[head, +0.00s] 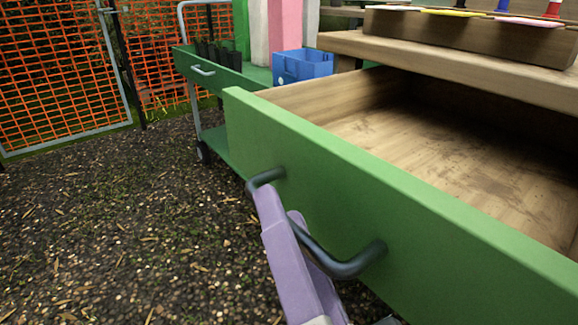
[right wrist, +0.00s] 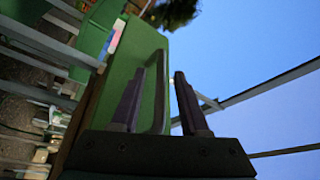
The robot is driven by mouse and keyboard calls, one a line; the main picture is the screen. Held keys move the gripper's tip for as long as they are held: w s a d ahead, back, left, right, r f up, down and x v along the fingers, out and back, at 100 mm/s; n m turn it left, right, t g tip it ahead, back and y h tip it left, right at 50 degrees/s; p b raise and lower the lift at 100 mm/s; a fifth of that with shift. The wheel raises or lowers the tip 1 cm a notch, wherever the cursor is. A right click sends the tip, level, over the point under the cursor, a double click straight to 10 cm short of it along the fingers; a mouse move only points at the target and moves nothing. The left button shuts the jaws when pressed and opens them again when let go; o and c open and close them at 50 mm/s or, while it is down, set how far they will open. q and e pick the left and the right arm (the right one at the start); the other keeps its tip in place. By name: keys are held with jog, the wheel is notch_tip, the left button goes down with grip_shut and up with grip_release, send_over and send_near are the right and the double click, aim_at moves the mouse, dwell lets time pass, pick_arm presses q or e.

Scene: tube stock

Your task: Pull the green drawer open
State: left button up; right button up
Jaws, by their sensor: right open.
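The green drawer (head: 330,165) stands well out from under the wooden worktop, and its bare wooden inside (head: 430,135) shows. Its grey bar handle (head: 352,266) is on the green front. My right gripper (head: 281,205), with purple fingers, is at the handle, one finger on each side of the bar. The jaws are open, and part of the bar is hidden by the fingers. In the right wrist view the handle (right wrist: 160,90) runs between the two fingers (right wrist: 160,72), with the green front beside it. My left gripper is not in view.
A wooden block (head: 470,32) with coloured items sits on the worktop (head: 450,68). A green trolley (head: 215,72) with a blue crate (head: 303,66) and dark pots stands behind the drawer. An orange mesh fence (head: 60,75) is at the back left. The gravel ground at left is clear.

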jog(key=v, duration=0.9)
jog(key=shift+p, duration=0.4)
